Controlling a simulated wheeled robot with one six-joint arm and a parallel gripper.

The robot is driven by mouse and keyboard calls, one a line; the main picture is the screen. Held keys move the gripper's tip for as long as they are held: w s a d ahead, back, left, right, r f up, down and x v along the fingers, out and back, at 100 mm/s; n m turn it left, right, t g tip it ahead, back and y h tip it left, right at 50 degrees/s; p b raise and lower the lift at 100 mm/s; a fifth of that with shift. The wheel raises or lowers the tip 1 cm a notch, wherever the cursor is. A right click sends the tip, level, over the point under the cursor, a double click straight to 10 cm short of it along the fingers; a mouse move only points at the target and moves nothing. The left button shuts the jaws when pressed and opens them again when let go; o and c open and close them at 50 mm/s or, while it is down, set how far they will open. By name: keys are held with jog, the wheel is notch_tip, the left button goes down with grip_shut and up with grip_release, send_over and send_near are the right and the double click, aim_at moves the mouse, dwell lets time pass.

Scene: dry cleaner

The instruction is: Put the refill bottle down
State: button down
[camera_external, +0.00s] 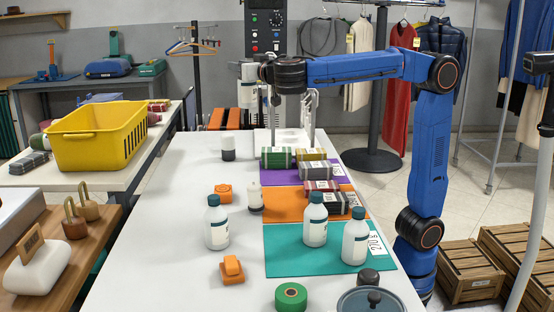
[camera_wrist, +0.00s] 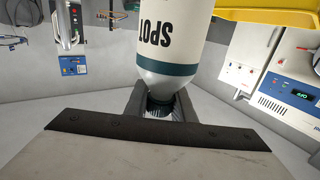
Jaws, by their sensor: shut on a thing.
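The white refill bottle (camera_wrist: 170,40) fills the top middle of the wrist view. It has a teal band and dark lettering, "SPOT", which appears upside down there. My gripper (camera_wrist: 160,102) is shut around its dark cap end, between two grey fingers. In the external view my blue arm reaches left over the far part of the white table (camera_external: 185,215), and the held bottle is hard to make out by the wrist. Similar white bottles with teal caps stand upright: one (camera_external: 216,228) left of the teal mat (camera_external: 290,262), two on it, left (camera_external: 316,225) and right (camera_external: 355,241).
Folded packages (camera_external: 275,158) lie on the purple and orange mats (camera_external: 290,203). Orange blocks (camera_external: 232,271), a green roll (camera_external: 291,297) and a lidded pot (camera_external: 372,301) stand nearby. A yellow basket (camera_external: 98,140) sits on the left table. The table's left side has bare room.

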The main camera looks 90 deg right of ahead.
jog(key=shift+r, duration=1.35)
jog(key=s+a+f+n+t+y, duration=0.15)
jog(key=a+f, duration=0.45)
jog(key=a, duration=0.8)
jog(key=s+a+f+t, duration=0.1)
jog(key=s+a+f, duration=0.35)
jog(key=a, duration=0.95)
jog(key=s+a+f+n+t+y, duration=0.1)
jog(key=a+f, duration=0.6)
jog(key=a, duration=0.7)
notch_tip(320, 180, down, 10)
jog(key=shift+s, duration=0.2)
jog(key=shift+a+f+g, duration=0.1)
jog(key=shift+g, duration=0.15)
jog(key=c, duration=1.5)
grip_release()
